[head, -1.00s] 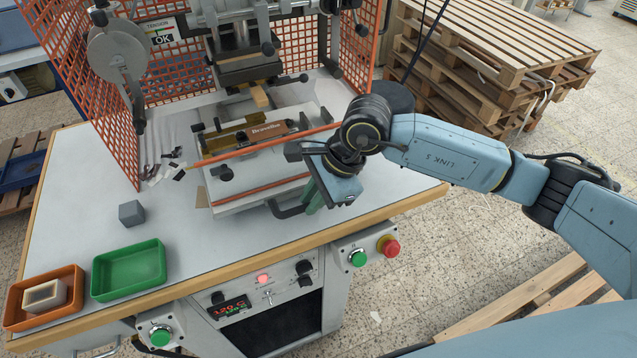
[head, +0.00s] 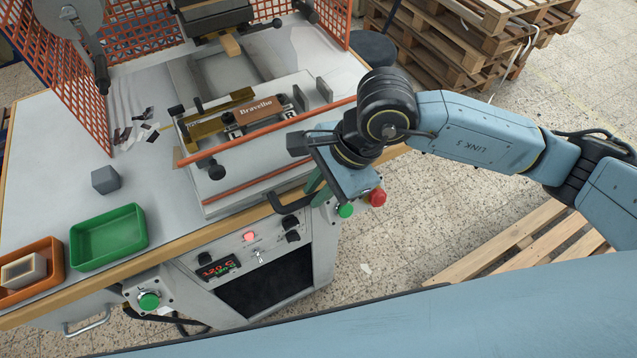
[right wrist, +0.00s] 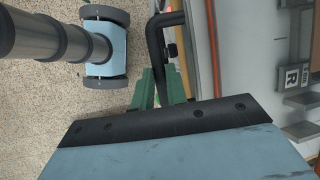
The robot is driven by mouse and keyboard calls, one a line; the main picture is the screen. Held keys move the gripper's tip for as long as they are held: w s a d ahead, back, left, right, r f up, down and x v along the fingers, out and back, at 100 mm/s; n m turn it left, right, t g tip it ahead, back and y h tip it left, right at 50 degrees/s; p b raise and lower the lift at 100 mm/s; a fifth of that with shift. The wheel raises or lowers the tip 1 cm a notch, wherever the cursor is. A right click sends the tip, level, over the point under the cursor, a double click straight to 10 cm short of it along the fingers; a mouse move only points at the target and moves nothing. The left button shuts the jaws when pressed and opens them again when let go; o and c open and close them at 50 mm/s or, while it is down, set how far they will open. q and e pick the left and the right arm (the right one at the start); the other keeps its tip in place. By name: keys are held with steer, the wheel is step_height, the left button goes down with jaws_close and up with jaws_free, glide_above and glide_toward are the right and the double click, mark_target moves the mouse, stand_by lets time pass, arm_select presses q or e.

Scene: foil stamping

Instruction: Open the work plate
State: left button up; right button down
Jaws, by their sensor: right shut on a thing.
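The work plate (head: 240,185) is a white slab with orange rails on the press table. It carries a brown piece lettered "Bravelho" (head: 262,107) and a brass-coloured bar. A black handle (head: 284,206) sticks out at its front, near the table's front edge. My right gripper (head: 318,192) is at this handle, its green fingers partly hidden by its own body in the head view. In the right wrist view, the green fingers (right wrist: 160,88) are shut around the black handle bar (right wrist: 156,45). My left gripper is not in view.
The press head (head: 215,20) stands behind the plate. An orange mesh guard (head: 85,75) is at the left. A green tray (head: 108,238), an orange tray (head: 50,250) and a grey cube (head: 105,180) sit front left. A red button (head: 377,197) is close to my gripper.

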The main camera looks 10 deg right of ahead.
steer(key=c, duration=1.4)
jaws_free()
steer(key=b+v, duration=0.1)
steer(key=v, duration=1.2)
steer(key=shift+r, duration=0.2)
